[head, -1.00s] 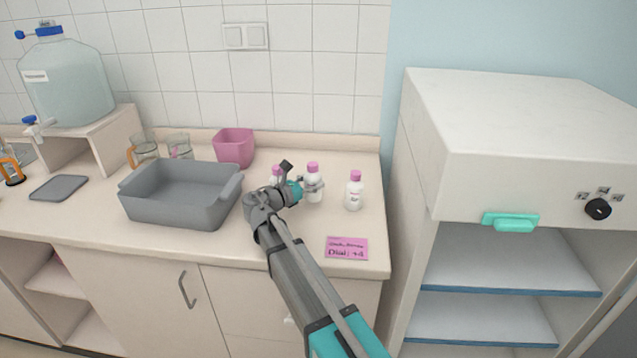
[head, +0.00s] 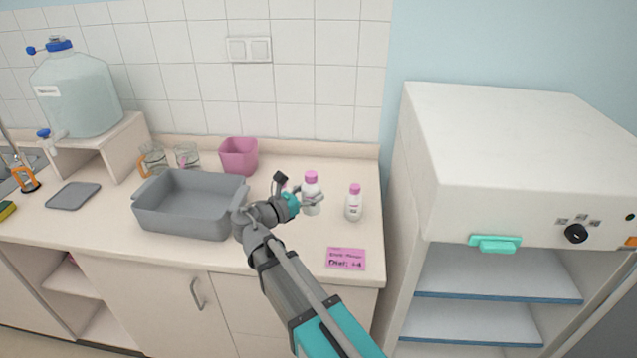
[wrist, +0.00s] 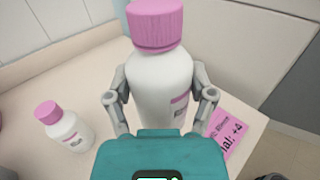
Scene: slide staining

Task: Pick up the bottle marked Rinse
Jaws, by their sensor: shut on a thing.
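My gripper (head: 312,198) is shut on a white bottle with a pink cap (head: 311,182), its fingers on both sides of the body. The held bottle (wrist: 160,75) stands upright in the wrist view, between the two fingers (wrist: 160,105). Its label is turned mostly away, so I cannot read its name. Its base is hidden, so I cannot tell whether it touches the counter. A similar pink-capped bottle (head: 354,204) stands to its right.
A grey basin (head: 180,222) sits left of my arm, with a pink container (head: 239,157) and glass beakers (head: 187,156) behind. A pink card (head: 346,259) lies near the counter's front edge. A white cabinet (head: 520,150) with open shelves stands at right.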

